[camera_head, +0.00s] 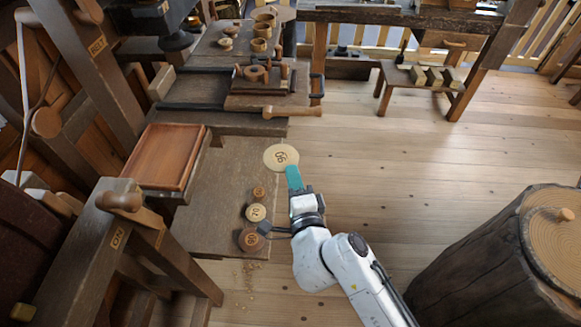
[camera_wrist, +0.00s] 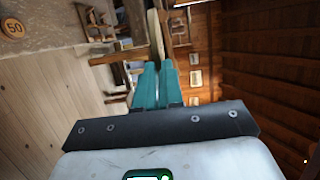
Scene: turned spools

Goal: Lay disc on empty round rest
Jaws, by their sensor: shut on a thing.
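A pale round wooden disc (camera_head: 278,150) with a dark number on its face is held at the tips of my teal gripper (camera_head: 291,168), by its near edge. It appears above the right edge of the workbench (camera_head: 225,190). In the wrist view the disc (camera_wrist: 154,30) shows edge-on as a thin strip between the fingers of my gripper (camera_wrist: 154,65). Round numbered pieces lie on the bench at the left of my gripper: a small brown one (camera_head: 258,192), a pale one (camera_head: 256,212) and a darker brown one (camera_head: 251,239). I cannot tell which round piece is an empty rest.
A shallow reddish wooden tray (camera_head: 197,160) lies at the left of the bench. A mallet (camera_head: 292,112) and turned wooden pieces (camera_head: 259,45) stand farther back. A large stump (camera_head: 480,260) stands at the right. The floor between is clear.

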